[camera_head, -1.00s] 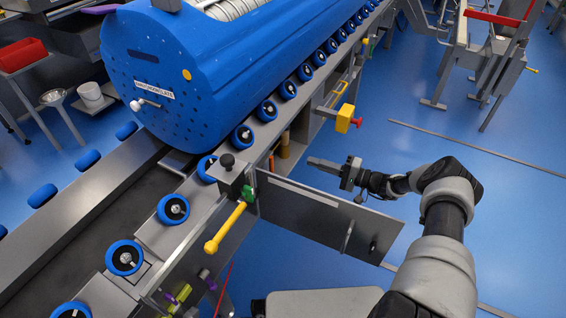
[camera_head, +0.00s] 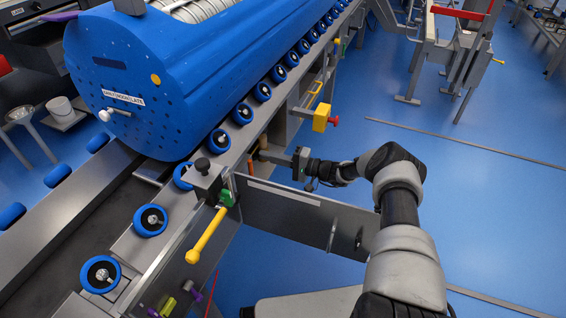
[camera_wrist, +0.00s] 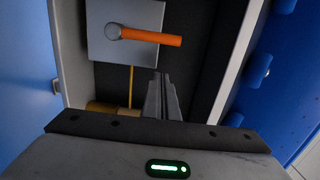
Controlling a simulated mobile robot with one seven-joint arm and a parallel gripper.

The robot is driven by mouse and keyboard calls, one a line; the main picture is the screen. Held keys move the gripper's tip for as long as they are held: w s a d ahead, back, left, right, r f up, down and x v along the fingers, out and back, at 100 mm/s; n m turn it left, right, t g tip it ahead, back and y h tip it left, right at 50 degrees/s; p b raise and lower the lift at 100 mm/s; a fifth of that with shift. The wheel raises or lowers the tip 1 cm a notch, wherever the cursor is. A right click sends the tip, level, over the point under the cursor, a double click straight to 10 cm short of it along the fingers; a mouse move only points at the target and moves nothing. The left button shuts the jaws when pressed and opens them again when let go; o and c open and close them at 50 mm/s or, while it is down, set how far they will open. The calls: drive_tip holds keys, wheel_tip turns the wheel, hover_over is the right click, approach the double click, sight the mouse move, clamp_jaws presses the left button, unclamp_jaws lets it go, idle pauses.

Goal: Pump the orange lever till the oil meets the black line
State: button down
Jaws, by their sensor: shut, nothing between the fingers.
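The orange lever (camera_wrist: 152,37) sticks out to the right from a round pivot on a grey plate (camera_wrist: 100,45), inside a recess in the wrist view. My gripper (camera_wrist: 161,80) is shut and empty, with its fingertips inside the recess, below the lever and apart from it in the picture. In the head view my gripper (camera_head: 262,154) reaches into the side of the machine behind the open grey door. A brass-coloured round part (camera_wrist: 108,107) lies low at the left of the recess, with a thin amber rod (camera_wrist: 130,85) above it. I cannot make out an oil level or a black line.
The open grey door (camera_head: 285,215) stands out from the machine close to my arm. A yellow box with a red knob (camera_head: 321,117) sits farther along.

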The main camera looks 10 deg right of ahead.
sight(250, 171)
drive_tip(key=shift+s+a, duration=0.6)
drive_tip(key=shift+s, duration=0.2)
drive_tip(key=shift+s+a, duration=0.6)
drive_tip(key=shift+s, duration=0.2)
